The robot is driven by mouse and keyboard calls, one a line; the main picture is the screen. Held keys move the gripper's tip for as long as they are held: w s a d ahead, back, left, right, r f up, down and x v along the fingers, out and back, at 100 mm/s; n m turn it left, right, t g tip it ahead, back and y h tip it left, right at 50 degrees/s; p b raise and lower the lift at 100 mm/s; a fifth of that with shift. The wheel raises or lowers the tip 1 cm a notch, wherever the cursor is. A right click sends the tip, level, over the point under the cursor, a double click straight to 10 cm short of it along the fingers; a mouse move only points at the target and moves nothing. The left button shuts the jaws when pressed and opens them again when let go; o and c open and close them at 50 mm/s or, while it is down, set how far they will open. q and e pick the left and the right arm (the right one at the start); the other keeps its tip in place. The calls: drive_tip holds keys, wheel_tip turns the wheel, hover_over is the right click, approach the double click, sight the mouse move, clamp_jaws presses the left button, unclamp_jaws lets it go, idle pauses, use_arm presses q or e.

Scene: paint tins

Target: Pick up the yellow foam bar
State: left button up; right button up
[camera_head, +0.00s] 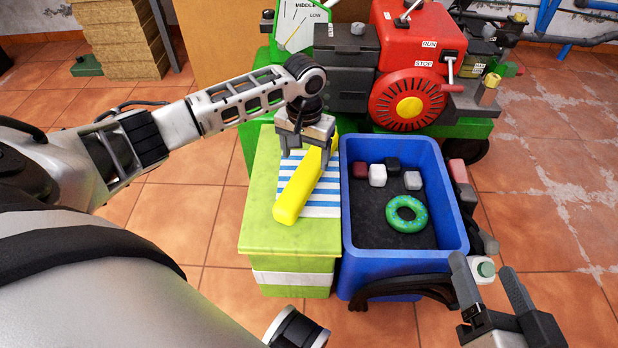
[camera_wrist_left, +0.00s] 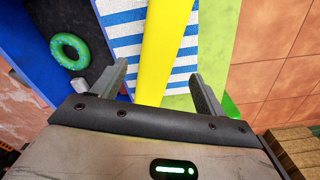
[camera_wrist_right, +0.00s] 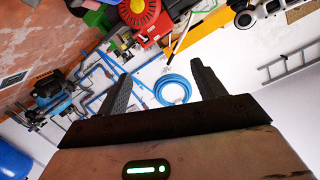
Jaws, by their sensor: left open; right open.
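The yellow foam bar (camera_head: 298,193) lies on a blue-and-white striped cloth (camera_head: 325,193) on top of a green box (camera_head: 262,230). My left gripper (camera_head: 306,150) is open over the far end of the bar, pointing down. In the left wrist view the bar (camera_wrist_left: 165,45) runs between the two open fingers (camera_wrist_left: 160,85); I cannot tell whether they touch it.
A blue bin (camera_head: 360,262) stands right of the green box, holding a green ring (camera_head: 407,213) and several small blocks (camera_head: 377,175). A red-and-green machine (camera_head: 425,60) stands behind both. Open tiled floor (camera_head: 555,235) lies to the right.

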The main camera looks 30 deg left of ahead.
sight(307, 168)
use_arm(q)
wheel_tip(307, 168, down, 2)
drive_tip(key=shift+b, duration=0.3)
wheel_tip(307, 168, down, 4)
drive_tip(key=b, duration=0.3)
drive_tip(key=shift+d+f, duration=0.15)
drive_tip(key=shift+f, duration=0.1)
drive_tip(key=shift+w+f, duration=0.1)
drive_tip(key=shift+f, duration=0.1)
drive_tip(key=shift+r, duration=0.1)
drive_tip(key=c, duration=1.1)
use_arm(e)
drive_tip(key=shift+w+a+r+t+y, duration=0.1)
drive_tip(key=shift+w+r+t+y, duration=0.3)
drive_tip(key=shift+r, duration=0.2)
drive_tip(key=shift+w+a+r+t+y, duration=0.1)
drive_tip(key=shift+w+r+t+y, duration=0.15)
drive_tip(key=shift+r+t, duration=0.3)
